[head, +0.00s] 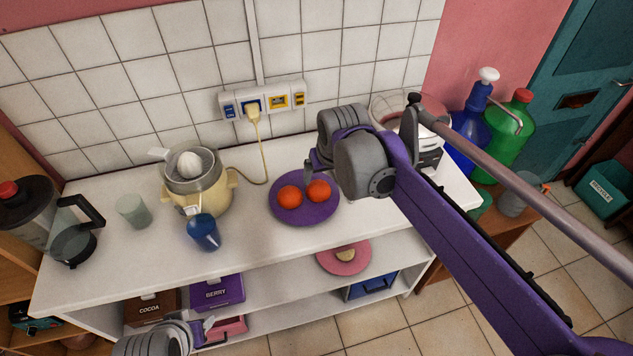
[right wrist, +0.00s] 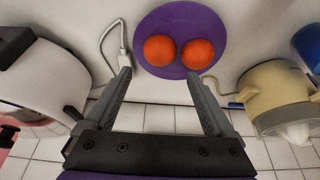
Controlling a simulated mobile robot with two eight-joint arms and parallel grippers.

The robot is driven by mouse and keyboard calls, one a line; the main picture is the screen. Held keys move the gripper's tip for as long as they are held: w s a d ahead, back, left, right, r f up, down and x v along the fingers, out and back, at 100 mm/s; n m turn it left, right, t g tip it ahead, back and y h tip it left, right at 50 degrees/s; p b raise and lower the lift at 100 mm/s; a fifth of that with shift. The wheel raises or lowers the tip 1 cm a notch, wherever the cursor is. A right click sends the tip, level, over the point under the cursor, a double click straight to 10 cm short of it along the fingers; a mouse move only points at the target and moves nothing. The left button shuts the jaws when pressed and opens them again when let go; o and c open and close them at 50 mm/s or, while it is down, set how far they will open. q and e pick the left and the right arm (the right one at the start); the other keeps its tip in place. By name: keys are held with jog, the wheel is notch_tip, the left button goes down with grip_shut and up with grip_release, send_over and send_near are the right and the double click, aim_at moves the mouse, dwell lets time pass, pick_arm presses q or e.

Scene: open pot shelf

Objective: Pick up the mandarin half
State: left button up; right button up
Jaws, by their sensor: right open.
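Two round orange mandarin pieces, a left one (head: 289,197) and a right one (head: 318,190), sit side by side on a purple plate (head: 304,218) on the white shelf top. I cannot tell if they are halves or whole; no cut face shows. In the right wrist view both pieces (right wrist: 160,50) (right wrist: 198,54) lie just beyond my right gripper (right wrist: 159,77). Its fingers are apart and nothing is between them. In the head view this gripper (head: 311,163) is near the plate's back edge, partly hidden by its own wrist. Part of my left arm's end (head: 205,328) shows low at left; its jaws are unclear.
A cream juicer (head: 203,195), blue cup (head: 203,233), pale cup (head: 133,210) and glass jug (head: 75,243) stand left of the plate. A white pot (right wrist: 40,80) is close by. A pink plate (head: 343,266) with a beige piece lies on the lower shelf.

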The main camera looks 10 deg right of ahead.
aim_at(319, 187)
jog(key=x, duration=0.4)
jog(key=shift+w+a+f, duration=0.15)
jog(key=shift+f, duration=0.15)
jog(key=shift+b+x, duration=0.3)
jog(key=shift+x, duration=2.7)
jog(key=shift+w+r, duration=0.1)
jog(key=shift+w, duration=0.05)
jog(key=c, duration=1)
